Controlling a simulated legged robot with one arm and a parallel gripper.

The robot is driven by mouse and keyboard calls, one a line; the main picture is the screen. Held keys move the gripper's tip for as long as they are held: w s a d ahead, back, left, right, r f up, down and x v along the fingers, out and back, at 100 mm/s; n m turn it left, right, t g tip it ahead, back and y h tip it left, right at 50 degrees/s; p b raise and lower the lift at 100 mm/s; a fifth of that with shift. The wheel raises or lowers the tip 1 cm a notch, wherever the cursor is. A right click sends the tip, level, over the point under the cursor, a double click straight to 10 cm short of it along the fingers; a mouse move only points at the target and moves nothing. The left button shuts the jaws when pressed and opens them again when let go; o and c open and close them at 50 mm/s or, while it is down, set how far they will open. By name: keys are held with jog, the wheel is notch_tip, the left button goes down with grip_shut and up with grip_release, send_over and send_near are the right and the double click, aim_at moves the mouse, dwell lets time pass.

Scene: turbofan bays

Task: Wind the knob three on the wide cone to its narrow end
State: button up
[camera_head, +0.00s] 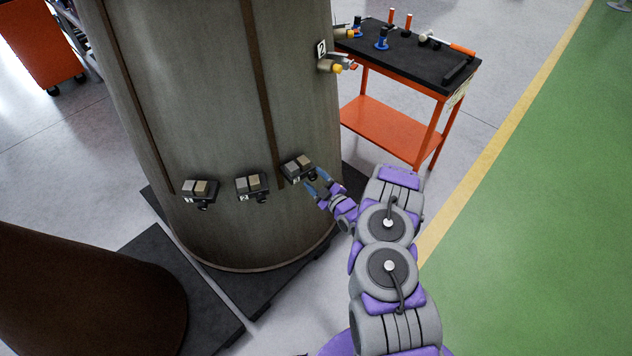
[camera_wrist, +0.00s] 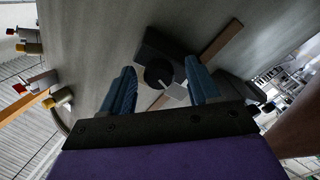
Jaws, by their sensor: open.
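The wide grey cone (camera_head: 215,110) stands upright in the head view. Three small dark boxes with two-tone tops sit low on its side: a left one (camera_head: 200,188), a middle one (camera_head: 251,186) and a right one (camera_head: 298,168). Their number tags are too small to read surely. My gripper (camera_head: 318,185) is at the right box, fingers pointing toward it. In the wrist view my gripper (camera_wrist: 160,82) is open, one finger on each side of a round dark knob (camera_wrist: 159,72) with a pale pointer. I cannot tell whether the fingers touch it.
An orange cart (camera_head: 395,125) with tools on its black top stands behind, right of the cone. A tagged fitting (camera_head: 336,63) with yellow and red ends sticks out of the cone's right side. A dark brown cone (camera_head: 80,295) stands front left. Green floor (camera_head: 540,220) at right is clear.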

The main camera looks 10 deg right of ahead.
jog(key=shift+c, duration=0.2)
jog(key=c, duration=1)
